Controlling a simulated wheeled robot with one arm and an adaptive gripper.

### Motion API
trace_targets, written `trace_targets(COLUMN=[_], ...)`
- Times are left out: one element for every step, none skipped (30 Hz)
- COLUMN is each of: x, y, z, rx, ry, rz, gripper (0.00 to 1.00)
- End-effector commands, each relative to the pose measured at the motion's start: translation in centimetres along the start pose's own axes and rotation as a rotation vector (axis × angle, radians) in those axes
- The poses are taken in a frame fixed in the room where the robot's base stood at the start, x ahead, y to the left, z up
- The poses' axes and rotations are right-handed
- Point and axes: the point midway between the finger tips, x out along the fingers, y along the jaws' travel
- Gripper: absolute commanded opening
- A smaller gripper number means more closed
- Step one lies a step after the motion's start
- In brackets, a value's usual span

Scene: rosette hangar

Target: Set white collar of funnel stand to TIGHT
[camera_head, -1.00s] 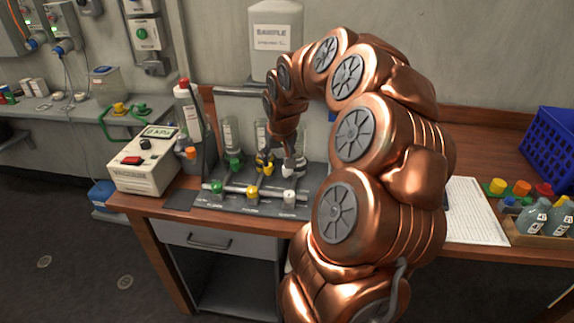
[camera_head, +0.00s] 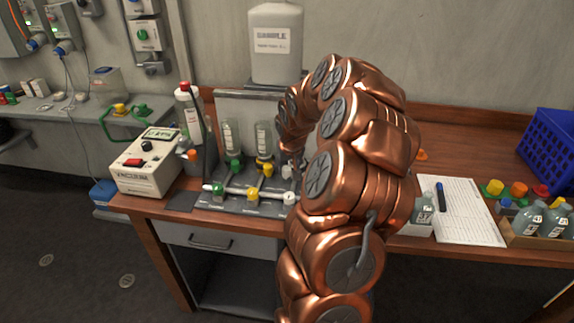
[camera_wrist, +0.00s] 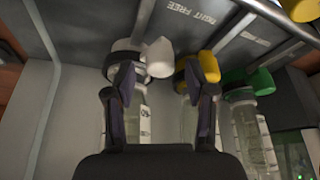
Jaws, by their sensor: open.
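The funnel stand (camera_head: 262,112) stands on the bench. Its funnels have green (camera_head: 233,167), yellow (camera_head: 264,166) and white collars. My arm hides the white collar in the head view. In the wrist view the white collar (camera_wrist: 158,58) shows its stubby tab beside a dark ring around the left funnel. My gripper (camera_wrist: 163,88) is open and empty. Its fingertips are apart on either side of the white tab in the picture; contact cannot be told. The right fingertip overlaps the yellow collar (camera_wrist: 208,66). TIGHT/FREE lettering is partly visible above; the collar's setting cannot be told.
Green, yellow and white valve knobs (camera_head: 289,198) line the stand's front. The vacuum box (camera_head: 147,163) and a red-capped bottle (camera_head: 190,112) stand left. A paper sheet (camera_head: 462,212), small bottles and a blue crate (camera_head: 551,146) lie right. The yellow and green collars crowd the gripper's right side.

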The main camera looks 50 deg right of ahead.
Motion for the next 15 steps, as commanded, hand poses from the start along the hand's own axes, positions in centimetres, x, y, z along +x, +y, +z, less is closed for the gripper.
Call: trace_targets(x=[0.28,0.45,0.63,0.73,0.80,0.87,0.89,0.91,0.90,0.91,0.90,0.90,0.91,0.91,0.91], y=[0.02,0.02,0.01,0.01,0.01,0.01,0.00,0.00,0.00,0.00,-0.01,-0.01,-0.01,-0.01,-0.01], z=[0.03,0.04,0.06,0.05,0.06,0.06,0.06,0.06,0.05,0.06,0.06,0.06,0.06,0.06,0.06], rx=[0.000,0.000,0.000,0.000,0.000,0.000,0.000,0.000,0.000,0.000,0.000,0.000,0.000,0.000,0.000], ry=[-0.002,-0.002,-0.002,-0.002,-0.002,-0.001,-0.001,-0.001,-0.001,-0.001,-0.001,-0.001,-0.001,-0.001,-0.001], rz=[0.000,0.000,0.000,0.000,0.000,0.000,0.000,0.000,0.000,0.000,0.000,0.000,0.000,0.000,0.000], gripper=[0.55,0.55,0.55,0.55,0.55,0.55,0.55,0.55,0.55,0.55,0.55,0.55,0.52,0.49,0.44])
